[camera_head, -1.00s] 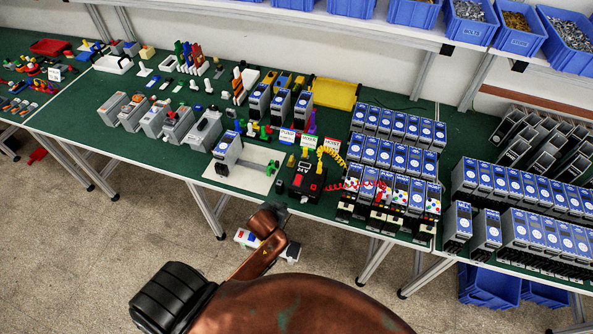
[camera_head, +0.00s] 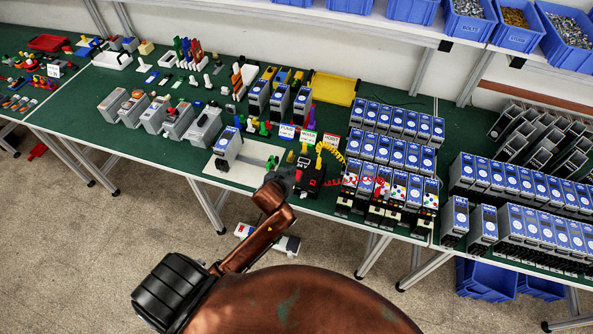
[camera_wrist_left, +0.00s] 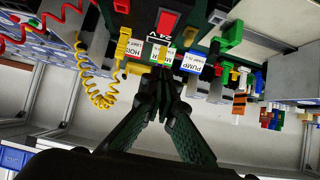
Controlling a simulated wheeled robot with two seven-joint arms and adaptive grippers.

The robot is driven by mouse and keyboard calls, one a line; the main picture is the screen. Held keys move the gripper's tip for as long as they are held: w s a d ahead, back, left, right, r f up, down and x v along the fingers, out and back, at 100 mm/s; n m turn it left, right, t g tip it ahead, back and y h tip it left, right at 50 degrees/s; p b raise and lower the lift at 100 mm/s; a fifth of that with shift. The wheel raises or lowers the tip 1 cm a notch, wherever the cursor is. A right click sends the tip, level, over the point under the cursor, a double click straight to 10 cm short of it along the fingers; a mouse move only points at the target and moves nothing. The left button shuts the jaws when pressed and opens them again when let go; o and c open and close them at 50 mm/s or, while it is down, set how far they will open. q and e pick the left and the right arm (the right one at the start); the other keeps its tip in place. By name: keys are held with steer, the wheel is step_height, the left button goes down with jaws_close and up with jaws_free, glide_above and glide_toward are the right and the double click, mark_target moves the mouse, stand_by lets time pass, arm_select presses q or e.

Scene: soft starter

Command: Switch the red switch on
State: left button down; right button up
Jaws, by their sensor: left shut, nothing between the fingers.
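The red switch (camera_head: 313,183) sits on a black box (camera_head: 303,187) marked 24 V, near the front edge of the green table (camera_head: 82,140). In the left wrist view the red switch (camera_wrist_left: 167,23) is at the top, above the 24 V lettering. My left gripper (camera_head: 278,178) is just left of the black box in the head view. Its fingers (camera_wrist_left: 161,75) are shut with nothing between them, pointing toward the box and apart from the switch. Whether the fingertips touch the box, I cannot tell. My right gripper is not in view.
A coiled yellow cable (camera_head: 329,152) and a coiled red cable (camera_head: 350,183) run from the box. Rows of blue-faced grey units (camera_head: 385,153) stand to its right. A white plate (camera_head: 248,167) with one unit lies left. Small labelled signs (camera_head: 308,138) stand behind.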

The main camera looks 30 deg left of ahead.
arm_select(q)
glide_above(297, 175)
steer(key=f, duration=0.3)
steer(key=shift+s+a+f, duration=0.1)
steer(key=shift+s, duration=0.3)
steer(key=f, duration=0.3)
steer(key=shift+w+a+f, duration=0.15)
steer(key=shift+w+f, duration=0.05)
steer(key=shift+w, duration=0.2)
steer(key=shift+w+f, duration=0.1)
steer(key=shift+f, duration=0.35)
